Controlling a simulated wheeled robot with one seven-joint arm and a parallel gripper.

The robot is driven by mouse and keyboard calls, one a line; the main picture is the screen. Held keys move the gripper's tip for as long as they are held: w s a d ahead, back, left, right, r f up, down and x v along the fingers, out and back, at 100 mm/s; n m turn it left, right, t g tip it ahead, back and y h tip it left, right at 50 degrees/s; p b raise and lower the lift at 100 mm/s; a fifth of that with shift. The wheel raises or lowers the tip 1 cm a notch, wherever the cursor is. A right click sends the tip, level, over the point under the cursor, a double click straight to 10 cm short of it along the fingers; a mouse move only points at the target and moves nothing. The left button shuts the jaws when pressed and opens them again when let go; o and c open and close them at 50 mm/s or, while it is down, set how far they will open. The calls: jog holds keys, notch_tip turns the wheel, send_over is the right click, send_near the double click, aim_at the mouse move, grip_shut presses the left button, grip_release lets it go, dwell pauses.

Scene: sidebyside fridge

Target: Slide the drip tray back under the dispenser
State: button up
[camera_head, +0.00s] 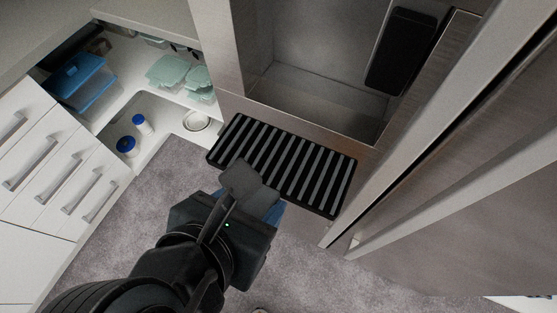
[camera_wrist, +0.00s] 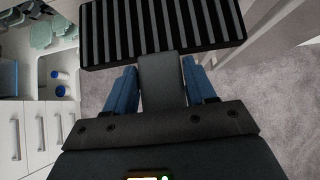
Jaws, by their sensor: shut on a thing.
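The drip tray (camera_head: 318,178) is a flat black tray with grey slats. It sticks out from the fridge front, just below the dispenser recess (camera_head: 325,100). A grey tab extends from its near edge toward me. My gripper (camera_head: 255,193) is shut on this tab, at the tray's near side. In the wrist view, the tray (camera_wrist: 165,28) spans the top, and the blue fingers of my gripper (camera_wrist: 161,72) lie on either side of the tab. The fingers are partly hidden by the tab and gripper body in the head view.
Long vertical door handles (camera_head: 425,125) stand to the right of the tray. At left are white drawers (camera_head: 60,185) and an open cabinet with a blue container (camera_head: 80,80), pale green containers (camera_head: 170,72) and blue-lidded jars (camera_head: 127,145). Carpeted floor lies below.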

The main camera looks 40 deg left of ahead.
aim_at(279, 164)
jog(key=shift+w, duration=0.15)
jog(key=shift+s+d, duration=0.1)
jog(key=shift+s, duration=0.1)
jog(key=shift+w+r, duration=0.1)
jog(key=shift+w, duration=0.15)
jog(key=shift+w+a, duration=0.25)
jog(key=shift+w, duration=0.6)
jog(key=shift+w+a, duration=0.2)
jog(key=shift+w, duration=0.65)
jog(key=shift+w+a, duration=0.25)
jog(key=shift+w, duration=0.6)
jog(key=shift+w+a, duration=0.4)
jog(key=shift+w, duration=1.25)
jog(key=shift+w+a, duration=0.35)
jog(key=shift+w, duration=1.25)
jog(key=shift+w+a, duration=0.4)
jog(key=shift+w, duration=1.25)
jog(key=o, duration=1.3)
